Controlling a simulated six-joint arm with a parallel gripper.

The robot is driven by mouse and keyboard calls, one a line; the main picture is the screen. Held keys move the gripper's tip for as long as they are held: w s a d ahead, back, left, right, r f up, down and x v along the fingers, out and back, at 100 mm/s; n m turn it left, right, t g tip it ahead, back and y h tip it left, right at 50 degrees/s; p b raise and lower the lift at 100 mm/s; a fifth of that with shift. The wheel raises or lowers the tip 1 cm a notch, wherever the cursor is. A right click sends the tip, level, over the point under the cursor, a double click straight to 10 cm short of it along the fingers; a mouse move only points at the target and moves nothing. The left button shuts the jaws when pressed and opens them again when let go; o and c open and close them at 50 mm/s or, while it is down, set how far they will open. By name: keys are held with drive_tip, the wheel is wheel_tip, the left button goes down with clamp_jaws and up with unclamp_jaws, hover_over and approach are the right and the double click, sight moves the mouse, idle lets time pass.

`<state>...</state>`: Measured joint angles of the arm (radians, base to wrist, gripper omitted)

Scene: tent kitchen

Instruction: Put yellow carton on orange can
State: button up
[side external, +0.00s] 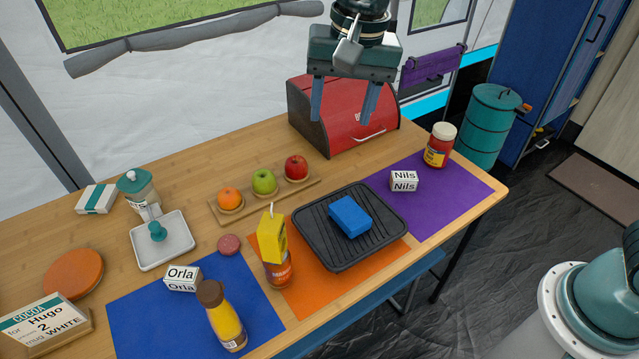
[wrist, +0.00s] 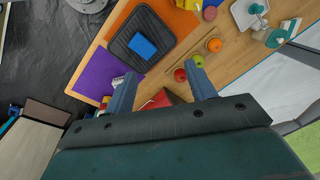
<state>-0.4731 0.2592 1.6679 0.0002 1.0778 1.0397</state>
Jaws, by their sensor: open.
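The yellow carton (side external: 271,236) has a small pale straw or spout on top. It rests on top of the orange can (side external: 279,273), a little tilted, on the orange mat. Part of the carton also shows at the top edge of the wrist view (wrist: 183,28). The can's top is hidden under the carton. My gripper (side external: 342,118) is open and empty, raised high in front of the red bread box, well behind and right of the carton. Its two fingers also show apart in the wrist view (wrist: 161,73).
A black grill tray (side external: 372,256) holding a blue block (side external: 350,216) is right of the can. A yellow bottle (side external: 226,322) stands on the blue mat (side external: 150,318). Fruit on a wooden board (side external: 280,197) lies behind. A red bread box (side external: 349,120) and red jar (side external: 440,145) are farther back.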

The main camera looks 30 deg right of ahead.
drive_tip(key=s+d+r+n+t, duration=0.1)
drive_tip(key=s+d+r, duration=0.1)
drive_tip(key=s+d, duration=0.15)
drive_tip(key=s+d+r+n, duration=0.1)
drive_tip(key=s+d+r, duration=0.1)
drive_tip(key=d, duration=0.3)
drive_tip(key=s+d+f+n+t, duration=0.1)
drive_tip(key=s+d+n, duration=0.1)
drive_tip(key=s+d, duration=0.4)
drive_tip(key=s+d+f+n+t, duration=0.1)
drive_tip(key=s+d+n+t, duration=0.1)
drive_tip(key=s+d, duration=0.4)
drive_tip(key=shift+s+h, duration=0.4)
drive_tip(key=shift+s, duration=2.1)
drive_tip(key=shift+f, duration=0.1)
